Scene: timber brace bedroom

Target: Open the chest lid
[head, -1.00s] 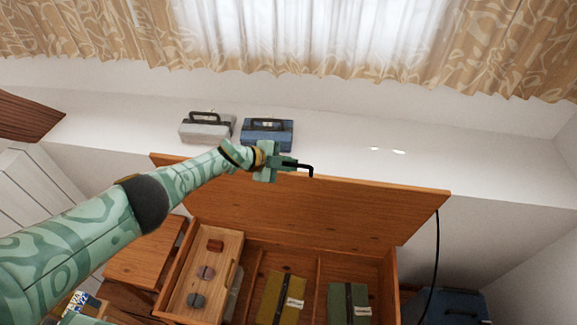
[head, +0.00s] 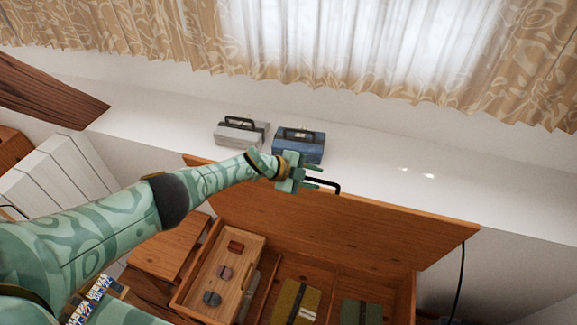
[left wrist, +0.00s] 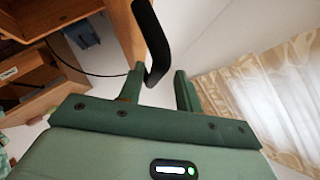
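The wooden chest (head: 405,298) is open. Its orange-brown lid (head: 370,222) stands raised, leaning up toward the white ledge behind. A black bar handle (head: 337,187) sits at the lid's top edge; it also shows in the left wrist view (left wrist: 152,38). My left gripper (head: 312,176) is at the handle's left end. In the left wrist view its fingers (left wrist: 158,88) are apart, with the handle's bent end in or just beyond the gap. I see no clear grip on it. My right gripper is not in view.
Inside the chest are a wooden tray (head: 247,262) with small items, an olive box (head: 290,300) and a green box (head: 362,312). A grey case (head: 238,132) and a blue case (head: 298,145) stand on the ledge (head: 375,165), close behind the left gripper.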

